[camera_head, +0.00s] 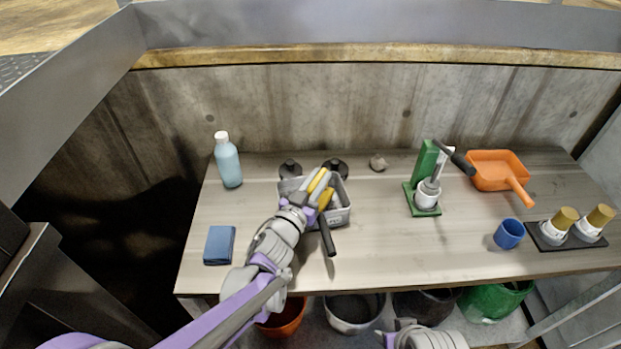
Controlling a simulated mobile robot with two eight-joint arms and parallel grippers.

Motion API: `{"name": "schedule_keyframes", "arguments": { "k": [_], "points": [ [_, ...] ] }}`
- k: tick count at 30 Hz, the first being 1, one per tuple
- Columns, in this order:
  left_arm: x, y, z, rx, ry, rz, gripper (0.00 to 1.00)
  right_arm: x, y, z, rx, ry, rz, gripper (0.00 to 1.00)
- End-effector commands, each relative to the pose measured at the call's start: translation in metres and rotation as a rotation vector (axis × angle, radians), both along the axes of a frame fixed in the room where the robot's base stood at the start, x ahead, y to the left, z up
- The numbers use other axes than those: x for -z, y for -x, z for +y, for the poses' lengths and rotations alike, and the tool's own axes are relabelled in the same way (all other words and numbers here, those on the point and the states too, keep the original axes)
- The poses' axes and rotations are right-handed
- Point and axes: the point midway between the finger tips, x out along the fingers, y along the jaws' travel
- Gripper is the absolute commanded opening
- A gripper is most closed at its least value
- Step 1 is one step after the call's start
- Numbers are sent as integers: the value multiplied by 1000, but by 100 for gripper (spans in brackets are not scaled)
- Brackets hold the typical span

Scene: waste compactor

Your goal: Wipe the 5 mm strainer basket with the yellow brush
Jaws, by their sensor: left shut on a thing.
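The light grey strainer basket (342,216) stands on the table in the middle, with its side wall showing right of my left gripper. My left gripper (318,186) reaches over the basket from the lower left and is shut on the yellow brush (326,199). Yellow parts show between and beside the fingers, above or inside the basket; contact with it cannot be told. A black handle (328,238) sticks out toward the front; what it belongs to is unclear. The basket's inside is mostly hidden. Part of my right arm shows at the bottom edge, its fingers unclear.
A blue bottle (228,163) and blue sponge (219,245) are at left. Black knobs (291,169) stand behind the basket. A green stand (424,167), orange dustpan (495,169), blue cup (509,234) and black tray (548,248) are at right. Bins stand below. The table's front middle is clear.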

Motion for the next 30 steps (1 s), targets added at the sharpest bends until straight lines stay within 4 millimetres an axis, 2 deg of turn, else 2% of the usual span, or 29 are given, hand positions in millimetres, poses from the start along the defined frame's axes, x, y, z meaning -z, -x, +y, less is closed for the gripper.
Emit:
{"name": "schedule_keyframes", "arguments": {
  "k": [7, 21, 30],
  "points": [
    [0, 0, 3, -1, 0, 0, 0, 5, 0, 0, 0, 0, 2, 50],
    [4, 0, 41, -4, -2, 1, 0, 23, -1, 0, 0, 0, 8, 50],
    [3, 0, 42, -5, -3, 2, 0, 23, -1, 0, 0, 0, 8, 50]
  ]
}}
